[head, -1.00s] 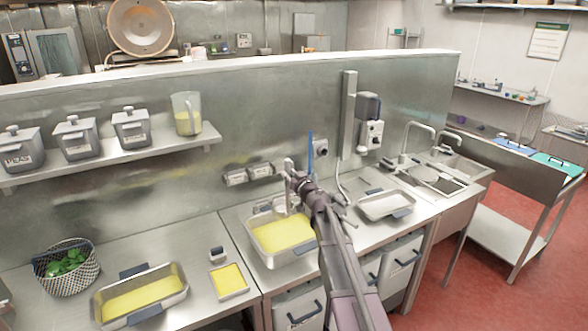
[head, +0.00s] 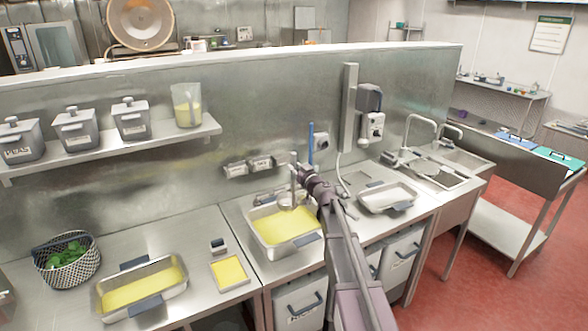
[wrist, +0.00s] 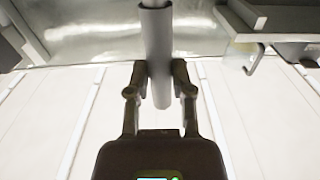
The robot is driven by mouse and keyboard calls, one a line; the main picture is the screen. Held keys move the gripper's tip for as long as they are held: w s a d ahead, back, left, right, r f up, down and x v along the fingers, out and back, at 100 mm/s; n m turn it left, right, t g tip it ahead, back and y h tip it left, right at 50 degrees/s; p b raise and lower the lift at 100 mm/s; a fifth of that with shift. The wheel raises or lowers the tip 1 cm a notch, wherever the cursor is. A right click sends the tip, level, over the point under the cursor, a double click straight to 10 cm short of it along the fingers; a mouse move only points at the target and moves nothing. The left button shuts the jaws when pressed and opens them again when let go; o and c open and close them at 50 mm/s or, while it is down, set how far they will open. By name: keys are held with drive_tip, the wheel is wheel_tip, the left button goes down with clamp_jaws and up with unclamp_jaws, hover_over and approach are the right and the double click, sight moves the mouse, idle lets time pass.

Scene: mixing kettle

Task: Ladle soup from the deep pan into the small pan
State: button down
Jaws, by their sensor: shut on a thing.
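My gripper (head: 302,178) is shut on the upright handle of a metal ladle (head: 292,182). In the wrist view the two fingers (wrist: 158,76) pinch the grey handle (wrist: 156,35) from both sides. The ladle's bowl hangs at the back of the deep pan (head: 262,242), which holds yellow soup (head: 286,225). I cannot tell whether the bowl touches the soup or has soup in it. A small square pan (head: 245,284) with a yellow filling stands left of the deep pan. A shallow, empty-looking pan (head: 386,206) stands to its right, past my arm.
A long pan (head: 180,288) of yellow soup and a basket of greens (head: 68,262) stand at the left. A blue upright thing (head: 310,146) and a wall dispenser (head: 368,102) stand behind. Lidded containers and a jug (head: 187,105) are on the shelf (head: 110,155).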

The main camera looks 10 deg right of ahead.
wheel_tip(320, 180, down, 14)
drive_tip(key=b, duration=1.3)
drive_tip(key=shift+f+b, duration=0.15)
drive_tip(key=shift+b, duration=0.2)
idle(0.3)
wheel_tip(320, 180, up, 14)
drive_tip(key=p, duration=1.3)
drive_tip(key=shift+f, duration=0.25)
